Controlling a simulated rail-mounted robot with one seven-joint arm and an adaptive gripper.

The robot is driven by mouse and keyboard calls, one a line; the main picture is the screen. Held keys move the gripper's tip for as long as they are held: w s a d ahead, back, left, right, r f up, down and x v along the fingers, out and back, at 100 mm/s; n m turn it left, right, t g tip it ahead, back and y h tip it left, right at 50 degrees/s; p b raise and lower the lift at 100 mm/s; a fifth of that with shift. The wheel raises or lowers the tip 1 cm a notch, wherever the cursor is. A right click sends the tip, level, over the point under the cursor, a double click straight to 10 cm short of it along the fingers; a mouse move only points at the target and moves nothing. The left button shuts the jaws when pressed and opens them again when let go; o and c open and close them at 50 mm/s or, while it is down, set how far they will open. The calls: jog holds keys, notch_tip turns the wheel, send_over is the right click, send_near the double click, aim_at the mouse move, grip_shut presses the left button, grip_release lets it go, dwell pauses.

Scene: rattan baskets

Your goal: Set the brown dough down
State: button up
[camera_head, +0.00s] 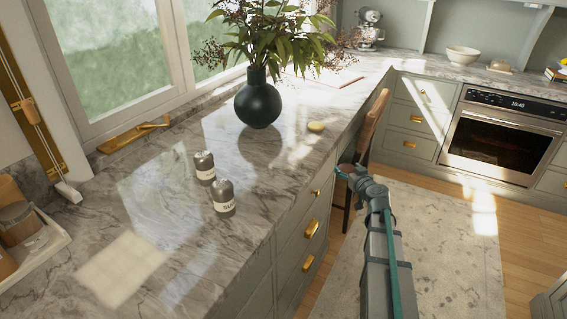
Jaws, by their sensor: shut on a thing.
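My gripper (342,172) is at the end of my arm, beside the front edge of the marble counter (150,215), to the right of the two shakers. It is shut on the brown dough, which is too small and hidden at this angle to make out. A small yellowish round piece (316,127) lies on the counter behind and left of my gripper, apart from it; I cannot tell what it is.
Two grey shakers (223,196) stand mid-counter, with a dark vase of leaves (258,102) behind them. A brown chair (374,122) stands against the counter.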

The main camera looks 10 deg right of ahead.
aim_at(287, 162)
jog(key=n+y, duration=0.1)
jog(key=f+n+y, duration=0.1)
jog(key=shift+w+d+y, duration=0.2)
jog(key=shift+d+y, duration=0.1)
jog(key=shift+d, duration=0.05)
jog(key=shift+a+n+g+y, duration=0.1)
jog(key=shift+n+g+y, duration=0.3)
jog(key=shift+n+y, duration=0.3)
jog(key=y, duration=0.1)
jog(key=n+g+y, duration=0.1)
jog(key=n+y, duration=0.1)
jog(key=shift+a+r, duration=0.35)
jog(key=shift+a, duration=0.05)
jog(key=s+a+r+n+g+y, duration=0.4)
jog(key=a+r+n+g+y, duration=0.1)
jog(key=n+g+y, duration=0.1)
jog(key=shift+a+n+g, duration=0.35)
jog(key=shift+n+g, duration=0.05)
jog(key=r+p+x, duration=0.1)
jog(key=x, duration=0.5)
jog(key=r+p+x, duration=0.1)
jog(key=x, duration=0.4)
jog(key=a+r+p+x, duration=0.1)
jog(key=r+x, duration=0.1)
jog(key=x, duration=0.4)
jog(key=shift+w+a+p, duration=0.25)
jog(key=shift+w+p, duration=0.05)
jog(key=shift+p, duration=0.05)
jog(key=shift+f, duration=0.15)
